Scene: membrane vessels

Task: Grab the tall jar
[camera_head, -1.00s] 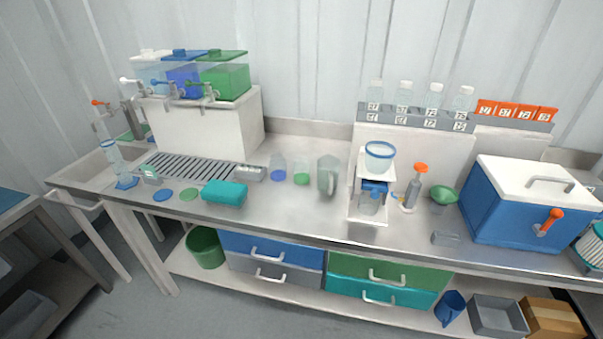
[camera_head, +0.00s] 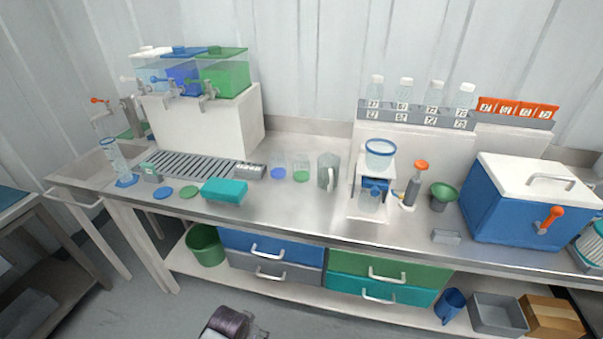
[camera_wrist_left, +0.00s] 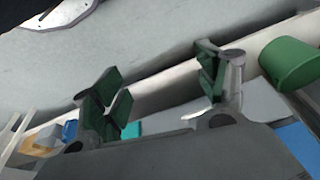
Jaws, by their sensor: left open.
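Two clear jars stand side by side mid-counter in the head view, a taller-looking one with a blue base (camera_head: 278,171) and one with a green base (camera_head: 301,174). Which one is the tall jar is not certain. My left gripper (camera_wrist_left: 163,88) shows in the left wrist view with its two green-padded fingers spread apart and nothing between them. It is low, away from the jars, with the green bin (camera_wrist_left: 290,65) at its right. My right gripper is not in view.
A grey pitcher (camera_head: 328,172) stands just right of the jars, and a teal block (camera_head: 224,191) sits front left. A drip grate (camera_head: 190,165) lies left. A white stand (camera_head: 368,205) and blue cooler (camera_head: 520,205) stand right. The counter before the jars is clear.

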